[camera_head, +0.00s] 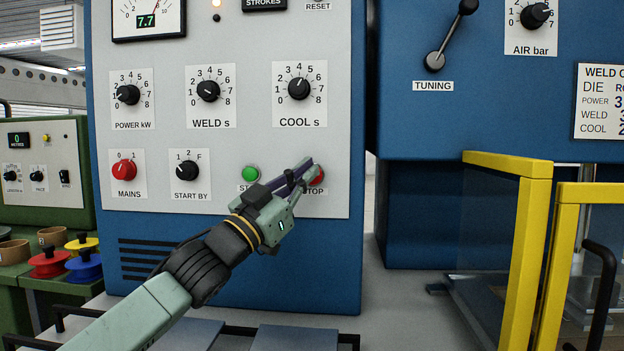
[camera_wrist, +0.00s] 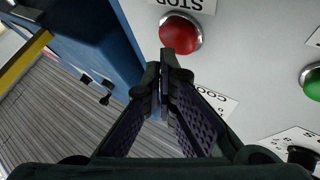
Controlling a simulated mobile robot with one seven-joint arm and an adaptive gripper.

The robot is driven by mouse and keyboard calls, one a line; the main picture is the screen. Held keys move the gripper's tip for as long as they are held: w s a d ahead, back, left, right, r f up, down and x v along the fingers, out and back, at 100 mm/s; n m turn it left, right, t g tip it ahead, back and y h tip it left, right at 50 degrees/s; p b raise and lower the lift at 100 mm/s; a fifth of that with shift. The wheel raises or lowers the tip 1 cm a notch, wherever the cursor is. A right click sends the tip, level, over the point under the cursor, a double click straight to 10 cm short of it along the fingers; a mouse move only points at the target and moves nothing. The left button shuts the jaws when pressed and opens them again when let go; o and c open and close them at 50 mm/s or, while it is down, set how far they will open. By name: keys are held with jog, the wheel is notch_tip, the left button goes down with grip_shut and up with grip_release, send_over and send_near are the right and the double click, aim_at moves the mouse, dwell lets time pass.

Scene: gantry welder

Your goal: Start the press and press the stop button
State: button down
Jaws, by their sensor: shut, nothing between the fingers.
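The red stop button (camera_head: 319,178) is at the lower right of the grey control panel, partly hidden behind my fingers in the head view. It shows whole in the wrist view (camera_wrist: 179,35), round and domed, under the STOP label. The green button (camera_head: 251,174) is to its left; in the wrist view it is at the right edge (camera_wrist: 313,82). My gripper (camera_head: 307,165) is shut and empty. Its fingertips (camera_wrist: 165,62) are close to the red button; whether they touch it I cannot tell.
The panel has a red MAINS knob (camera_head: 124,170), a START BY knob (camera_head: 187,168) and dials above. A meter (camera_head: 148,20) reads 7.7 and an orange lamp (camera_head: 216,3) is lit. Yellow guard frames (camera_head: 533,240) stand at right. A green machine (camera_head: 42,170) is at left.

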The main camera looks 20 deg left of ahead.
jog(key=shift+w+a, duration=0.15)
jog(key=shift+w, duration=0.45)
dwell(0.7)
dwell(0.4)
jog(key=shift+s+d+b, duration=0.25)
jog(key=shift+s+b, duration=0.65)
jog(key=shift+b, duration=0.2)
jog(key=s+b, duration=0.1)
jog(key=s, duration=0.1)
jog(key=s+d+b, duration=0.1)
jog(key=s+b, duration=0.1)
jog(key=s, duration=0.1)
jog(key=shift+d, duration=0.15)
